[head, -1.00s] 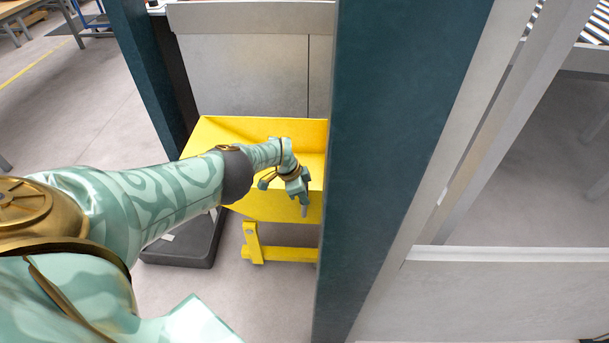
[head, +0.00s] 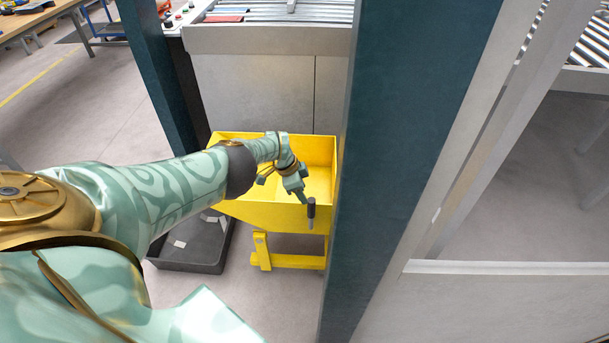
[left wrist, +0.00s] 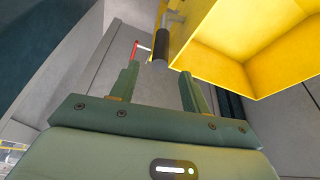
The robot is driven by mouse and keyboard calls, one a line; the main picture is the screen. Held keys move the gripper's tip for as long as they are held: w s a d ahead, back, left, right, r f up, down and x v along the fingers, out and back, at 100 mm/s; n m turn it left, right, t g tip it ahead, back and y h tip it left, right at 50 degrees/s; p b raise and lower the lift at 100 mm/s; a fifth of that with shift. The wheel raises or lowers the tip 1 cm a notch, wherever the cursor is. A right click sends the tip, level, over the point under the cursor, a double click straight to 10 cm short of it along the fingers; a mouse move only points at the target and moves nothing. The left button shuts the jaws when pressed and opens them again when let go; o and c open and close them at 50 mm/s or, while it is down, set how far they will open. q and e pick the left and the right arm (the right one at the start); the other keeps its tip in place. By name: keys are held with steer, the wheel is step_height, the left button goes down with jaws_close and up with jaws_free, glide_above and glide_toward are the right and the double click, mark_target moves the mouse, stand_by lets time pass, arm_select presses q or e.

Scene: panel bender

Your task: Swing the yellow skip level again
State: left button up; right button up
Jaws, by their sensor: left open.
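The yellow skip (head: 262,215) stands on its yellow frame (head: 290,261) between two dark teal posts in the head view. My left gripper (head: 302,197) is open and empty, just beside this grip. In the left wrist view the skip (left wrist: 235,45) fills the upper right. The dark grip (left wrist: 160,46) lies just beyond and between the open fingers of my left gripper (left wrist: 160,85). My right gripper does not show.
A teal post (head: 410,150) stands close to the right of the skip, and another post (head: 160,75) to its left. A dark tray (head: 190,267) with light scraps lies on the floor at left. A grey machine (head: 255,85) with rollers stands behind.

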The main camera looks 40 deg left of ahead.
arm_select(q)
steer(key=p+v, duration=0.3)
steer(key=v, duration=0.2)
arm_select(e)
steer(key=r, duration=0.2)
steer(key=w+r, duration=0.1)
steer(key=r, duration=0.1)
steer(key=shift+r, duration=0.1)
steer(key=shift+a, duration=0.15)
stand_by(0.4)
